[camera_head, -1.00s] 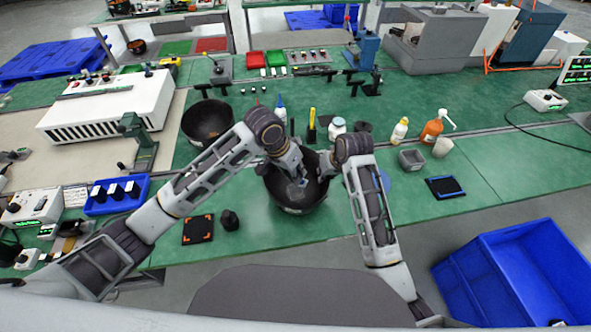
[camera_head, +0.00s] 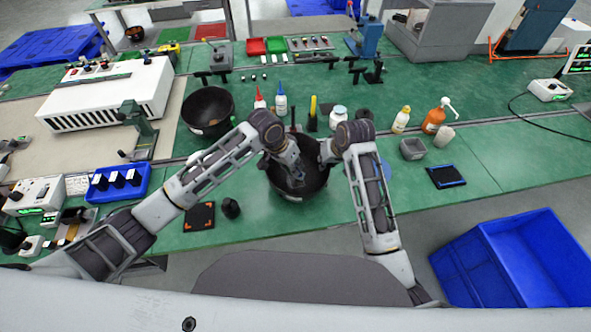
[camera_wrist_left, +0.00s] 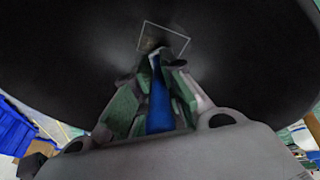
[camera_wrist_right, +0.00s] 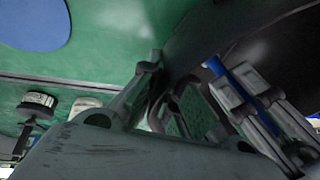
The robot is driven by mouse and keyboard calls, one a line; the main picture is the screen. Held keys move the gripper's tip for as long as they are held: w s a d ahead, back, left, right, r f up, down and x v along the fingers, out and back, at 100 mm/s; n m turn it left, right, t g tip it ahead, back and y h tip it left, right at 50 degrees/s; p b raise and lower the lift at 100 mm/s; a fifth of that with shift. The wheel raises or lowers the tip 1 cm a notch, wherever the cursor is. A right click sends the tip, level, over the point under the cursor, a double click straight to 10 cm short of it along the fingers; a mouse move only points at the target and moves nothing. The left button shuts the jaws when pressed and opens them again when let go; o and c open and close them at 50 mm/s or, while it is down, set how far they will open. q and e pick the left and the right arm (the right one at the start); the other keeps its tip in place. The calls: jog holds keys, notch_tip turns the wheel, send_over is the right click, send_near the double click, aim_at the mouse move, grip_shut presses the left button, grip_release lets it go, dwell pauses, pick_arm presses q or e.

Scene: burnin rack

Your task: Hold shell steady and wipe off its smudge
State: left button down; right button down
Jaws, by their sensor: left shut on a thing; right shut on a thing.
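The shell is a dark bowl (camera_head: 313,184) near the table's front edge. My left gripper (camera_head: 297,178) reaches down into it, shut on a slim blue tool (camera_wrist_left: 158,105). In the left wrist view a thin white square outline on the shell's inner surface (camera_wrist_left: 60,50) surrounds a faint brownish patch, the smudge (camera_wrist_left: 150,43). The tool's tip is close to the patch; contact cannot be told. My right gripper (camera_head: 326,155) is at the shell's back right rim, shut on its wall; the right wrist view shows the shell (camera_wrist_right: 215,35) beside its fingers.
A second dark bowl (camera_head: 207,112) stands at the back left. Several bottles stand behind the shell, including an orange pump bottle (camera_head: 434,120). A black pad (camera_head: 199,216) and small black cylinder (camera_head: 231,208) lie left.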

pick_arm(q)
jog(key=shift+w+a, duration=0.2)
jog(key=shift+w, duration=0.35)
jog(key=shift+s+d, duration=0.2)
jog(key=shift+s, duration=0.45)
jog(key=shift+s+d, duration=0.25)
jog(key=shift+s, duration=0.35)
jog(key=shift+s+d, duration=0.2)
jog(key=shift+s, duration=0.45)
notch_tip(320, 180, up, 8)
jog(key=shift+f, duration=0.1)
jog(key=shift+s+d+f+t+y, duration=0.15)
jog(key=shift+s+f+t+y, duration=0.1)
jog(key=shift+s, duration=0.35)
jog(key=shift+s+d+f+t+y, duration=0.15)
jog(key=shift+s+f+t, duration=0.1)
jog(key=shift+s, duration=0.3)
jog(key=shift+r, duration=0.1)
jog(key=shift+r, duration=0.45)
